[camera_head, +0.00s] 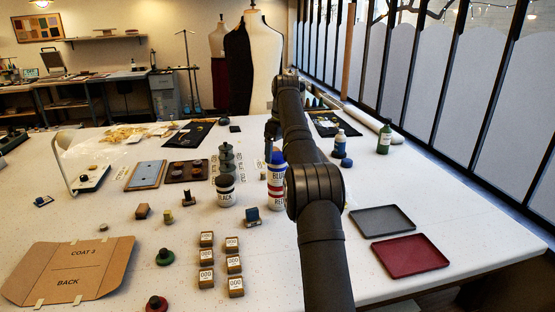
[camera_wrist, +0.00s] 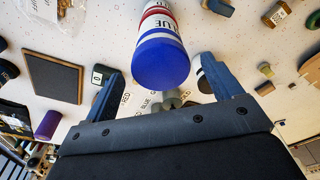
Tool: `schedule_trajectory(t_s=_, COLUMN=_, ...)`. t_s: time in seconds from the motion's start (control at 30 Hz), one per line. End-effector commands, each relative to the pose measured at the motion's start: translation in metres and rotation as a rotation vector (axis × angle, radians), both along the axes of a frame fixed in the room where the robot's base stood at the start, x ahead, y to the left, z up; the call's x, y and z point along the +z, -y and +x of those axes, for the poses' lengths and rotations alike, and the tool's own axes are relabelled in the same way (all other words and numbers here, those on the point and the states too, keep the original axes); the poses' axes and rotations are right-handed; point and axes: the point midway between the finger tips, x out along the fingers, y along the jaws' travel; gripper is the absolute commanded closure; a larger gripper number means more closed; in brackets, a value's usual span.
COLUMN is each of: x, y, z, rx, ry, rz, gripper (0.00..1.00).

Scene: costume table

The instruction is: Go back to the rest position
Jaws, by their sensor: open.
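My gripper (camera_wrist: 162,70) is open, with a finger on each side of the wrist view and nothing held. In the head view my gripper (camera_head: 271,130) is partly hidden by my arm, which reaches out over the table. A can with a blue top (camera_head: 277,158) and the words BLUE and RED stands upright on the table (camera_head: 120,215), just left of my arm. In the wrist view the blue top (camera_wrist: 161,63) shows between the fingers, with gaps on both sides. I cannot tell how far beyond the fingertips it is.
Left of the blue-topped can stand a BLACK can (camera_head: 225,192) and a grey stacked piece (camera_head: 226,158). A grey tray (camera_head: 382,220) and a red tray (camera_head: 410,254) lie to the right. Several labelled blocks (camera_head: 207,255) sit in front. A green bottle (camera_head: 384,138) stands at right.

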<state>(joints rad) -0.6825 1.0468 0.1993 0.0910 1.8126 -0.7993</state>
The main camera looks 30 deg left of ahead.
Motion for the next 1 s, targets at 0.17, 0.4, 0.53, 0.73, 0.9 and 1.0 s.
schedule_trajectory(t_s=0.17, x=0.009, y=0.001, z=0.0, rx=0.0, ry=0.001, rz=0.001, gripper=0.16)
schedule_trajectory(t_s=0.4, x=0.01, y=0.001, z=0.0, rx=0.0, ry=0.0, rz=0.0, gripper=0.16)
schedule_trajectory(t_s=0.53, x=0.009, y=0.001, z=0.0, rx=0.0, ry=0.0, rz=0.0, gripper=0.16)
schedule_trajectory(t_s=0.73, x=-0.001, y=0.0, z=0.0, rx=0.0, ry=-0.001, rz=-0.001, gripper=0.16)
schedule_trajectory(t_s=0.9, x=-0.022, y=-0.002, z=0.0, rx=-0.001, ry=-0.002, rz=-0.002, gripper=0.16)
schedule_trajectory(t_s=1.0, x=-0.037, y=-0.004, z=-0.001, rx=-0.001, ry=-0.002, rz=-0.002, gripper=0.16)
